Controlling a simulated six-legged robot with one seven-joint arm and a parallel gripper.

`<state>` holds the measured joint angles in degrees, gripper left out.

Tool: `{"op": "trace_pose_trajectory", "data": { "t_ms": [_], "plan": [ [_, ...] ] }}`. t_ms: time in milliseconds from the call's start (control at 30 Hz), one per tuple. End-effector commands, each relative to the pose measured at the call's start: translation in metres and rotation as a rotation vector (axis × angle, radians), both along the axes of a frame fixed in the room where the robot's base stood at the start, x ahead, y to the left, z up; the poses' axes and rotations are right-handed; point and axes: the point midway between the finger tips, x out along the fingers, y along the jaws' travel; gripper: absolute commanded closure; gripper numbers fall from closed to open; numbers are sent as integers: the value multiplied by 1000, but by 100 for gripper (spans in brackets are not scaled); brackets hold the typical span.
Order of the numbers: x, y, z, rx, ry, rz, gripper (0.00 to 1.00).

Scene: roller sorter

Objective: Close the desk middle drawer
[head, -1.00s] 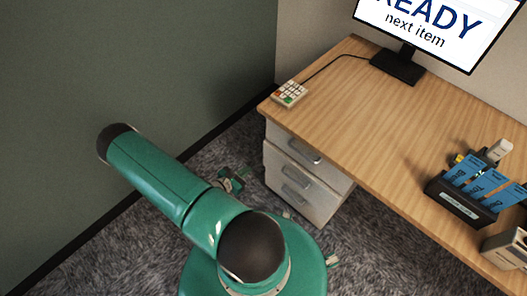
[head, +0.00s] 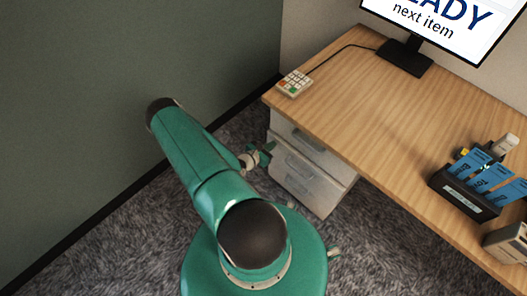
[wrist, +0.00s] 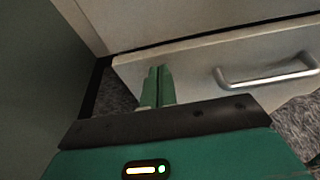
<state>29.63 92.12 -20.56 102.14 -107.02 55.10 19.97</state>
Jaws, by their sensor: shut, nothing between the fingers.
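The desk's drawer unit (head: 322,192) stands under the left end of the desk, with pale drawer fronts and metal bar handles. In the wrist view a pale drawer front (wrist: 195,72) with a bar handle (wrist: 268,76) juts out a little beneath the panel above it; its top edge shows. It appears to be the middle drawer. My gripper (wrist: 158,72) is shut and empty, its green fingers together before the upper left part of that front, left of the handle. Contact cannot be told. In the head view my gripper (head: 268,150) is at the drawer unit's left side.
A green-grey wall (head: 120,60) stands close on the left. The wooden desktop (head: 370,110) carries a keypad (head: 294,83), a monitor (head: 440,28) and a black holder (head: 464,194) with blue cards. Grey carpet (head: 120,240) is clear in front.

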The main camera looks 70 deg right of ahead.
Motion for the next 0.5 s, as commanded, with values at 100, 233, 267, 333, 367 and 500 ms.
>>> {"op": "trace_pose_trajectory", "data": {
  "t_ms": [100,233,267,333,367,500],
  "plan": [
    [-2,-7,0,0,1,1,100],
    [-2,-8,0,0,1,1,100],
    [-1,-8,0,0,0,2,100],
    [-1,-8,0,0,1,1,100],
    [-1,-8,0,0,1,1,100],
    [-3,-12,0,-1,1,2,100]
  ]
}}
